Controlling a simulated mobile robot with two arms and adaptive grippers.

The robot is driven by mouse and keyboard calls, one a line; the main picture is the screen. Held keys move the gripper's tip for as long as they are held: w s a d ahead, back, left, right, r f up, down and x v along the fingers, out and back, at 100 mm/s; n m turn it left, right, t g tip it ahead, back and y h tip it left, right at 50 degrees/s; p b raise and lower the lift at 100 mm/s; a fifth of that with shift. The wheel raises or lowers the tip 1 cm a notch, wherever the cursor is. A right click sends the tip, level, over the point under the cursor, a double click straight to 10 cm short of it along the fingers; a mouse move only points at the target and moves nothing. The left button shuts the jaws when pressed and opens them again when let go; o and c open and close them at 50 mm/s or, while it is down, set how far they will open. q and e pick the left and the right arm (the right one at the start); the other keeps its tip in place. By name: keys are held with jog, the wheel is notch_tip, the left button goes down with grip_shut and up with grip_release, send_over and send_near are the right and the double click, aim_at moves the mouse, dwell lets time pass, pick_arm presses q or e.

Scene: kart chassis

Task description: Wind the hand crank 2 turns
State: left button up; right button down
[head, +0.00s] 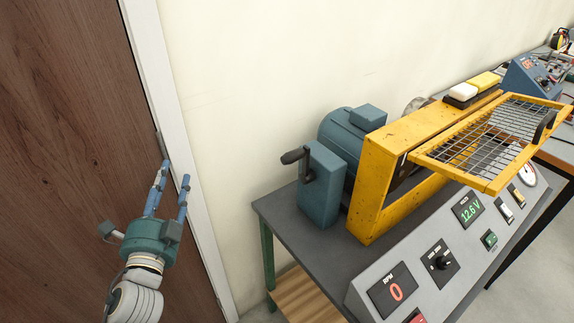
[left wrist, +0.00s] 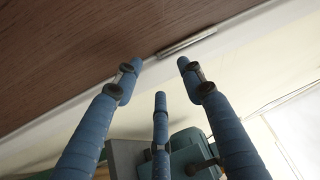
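The hand crank (head: 293,157) has a dark handle and sticks out to the left from the upper part of a blue gearbox (head: 320,185) on the bench. A blue motor housing (head: 345,135) stands behind the gearbox. My left gripper (head: 175,175) is at the left in front of the door and door frame, well apart from the crank. Its blue fingers point up, spread and empty; the left wrist view also shows these fingers (left wrist: 160,75) apart with nothing between them. My right gripper is out of view.
A brown door (head: 70,120) with a white frame is close to my left gripper. A yellow guard frame with a raised mesh panel (head: 490,140) stands right of the motor. A sloped control panel (head: 425,285) reads 0 RPM and 12.6 volts. The space between gripper and crank is clear.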

aim_at(282, 161)
pick_arm(q)
jog(key=d+r+m+h, duration=1.1)
jog(key=m+h, duration=0.2)
jog(key=m, duration=0.5)
jog(key=s+d+f+m+g+h, duration=0.25)
jog(key=d+f+m+g, duration=0.6)
jog(key=m, duration=0.65)
jog(key=shift+g+h, duration=0.25)
jog(key=shift+g, duration=0.3)
jog(key=w+d+p, duration=0.1)
jog(key=w+d, duration=0.1)
jog(key=w+d+r+p, duration=0.1)
jog(key=w+d, duration=0.1)
jog(key=w+d+p, duration=0.1)
jog(key=d, duration=0.1)
jog(key=shift+w+d+r, duration=0.15)
jog(key=shift+w+r, duration=0.15)
jog(key=shift+w, duration=0.1)
jog(key=shift+w+d+f, duration=0.1)
jog(key=shift+w+d, duration=0.15)
jog(key=shift+d, duration=0.15)
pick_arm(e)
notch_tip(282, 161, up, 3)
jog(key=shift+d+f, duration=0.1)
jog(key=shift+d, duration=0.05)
pick_arm(q)
grip_shut()
